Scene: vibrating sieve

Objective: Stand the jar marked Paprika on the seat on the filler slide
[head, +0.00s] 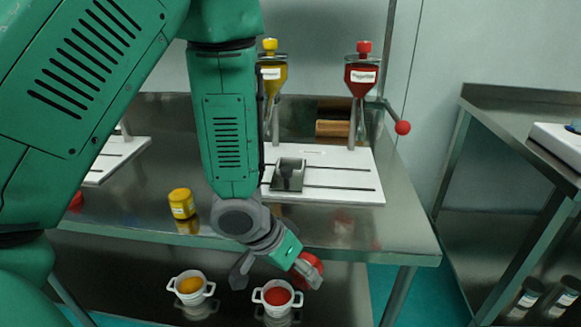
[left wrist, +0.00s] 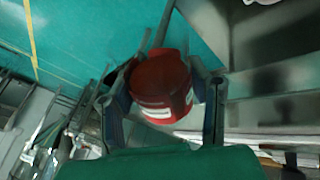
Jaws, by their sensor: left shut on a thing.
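A red jar (head: 309,265) with a pale label band is held between the fingers of my left gripper (head: 304,272), in front of the table's front edge. The left wrist view shows the red jar (left wrist: 162,86) between both fingers; its label is too blurred to read. The filler stands on a white base (head: 350,170) with dark slots. Above the base are a yellow-filled hopper (head: 272,75) and a red-filled hopper (head: 361,78). My right gripper is not in view.
A yellow jar (head: 181,203) stands on the metal table (head: 400,225). Two white pots, one with yellow (head: 190,286) and one with red contents (head: 277,297), stand lower down. A red ball knob (head: 402,128) sticks out right of the filler. The table's front right is clear.

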